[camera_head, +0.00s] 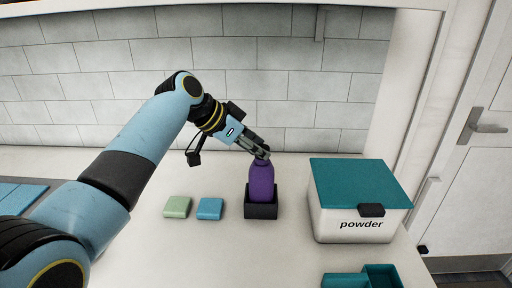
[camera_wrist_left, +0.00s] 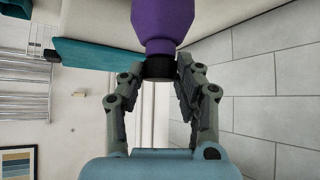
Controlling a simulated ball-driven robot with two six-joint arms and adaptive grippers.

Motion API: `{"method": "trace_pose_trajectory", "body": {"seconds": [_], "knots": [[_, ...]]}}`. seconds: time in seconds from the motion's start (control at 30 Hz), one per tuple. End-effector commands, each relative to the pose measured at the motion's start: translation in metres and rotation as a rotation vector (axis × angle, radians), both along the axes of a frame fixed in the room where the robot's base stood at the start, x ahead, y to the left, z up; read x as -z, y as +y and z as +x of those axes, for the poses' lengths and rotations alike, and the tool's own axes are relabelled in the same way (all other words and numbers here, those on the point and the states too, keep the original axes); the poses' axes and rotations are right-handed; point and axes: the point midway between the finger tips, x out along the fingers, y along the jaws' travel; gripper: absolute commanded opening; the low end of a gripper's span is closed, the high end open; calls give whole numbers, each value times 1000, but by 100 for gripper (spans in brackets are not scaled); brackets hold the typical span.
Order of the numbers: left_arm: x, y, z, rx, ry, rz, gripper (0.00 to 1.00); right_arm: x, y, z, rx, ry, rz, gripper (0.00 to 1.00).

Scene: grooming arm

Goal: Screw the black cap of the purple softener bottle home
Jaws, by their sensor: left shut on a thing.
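The purple softener bottle (camera_head: 262,183) stands upright in a black holder (camera_head: 261,209) on the white counter. My left gripper (camera_head: 262,153) reaches it from the upper left, with its fingers at the bottle's top. In the left wrist view the purple bottle (camera_wrist_left: 162,22) shows at the top, with its black cap (camera_wrist_left: 160,67) on the neck. The fingers of my left gripper (camera_wrist_left: 161,72) are shut on the cap, one on each side. How far the cap is turned cannot be told. My right gripper is not in view.
A green block (camera_head: 177,207) and a blue block (camera_head: 210,208) lie left of the holder. A white powder box (camera_head: 335,226) with a teal lid stands to the right. A teal tray (camera_head: 362,277) is at the front right. A tiled wall (camera_head: 300,85) is behind.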

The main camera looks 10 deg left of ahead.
Motion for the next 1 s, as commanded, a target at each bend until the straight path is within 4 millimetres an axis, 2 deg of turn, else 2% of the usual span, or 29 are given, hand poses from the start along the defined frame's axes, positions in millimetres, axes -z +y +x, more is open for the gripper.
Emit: {"method": "trace_pose_trajectory", "body": {"seconds": [0.23,1.0], "knots": [[4,0,-1,16,7,2,0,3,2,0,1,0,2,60],[7,3,3,371,9,2,0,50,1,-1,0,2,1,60]]}}
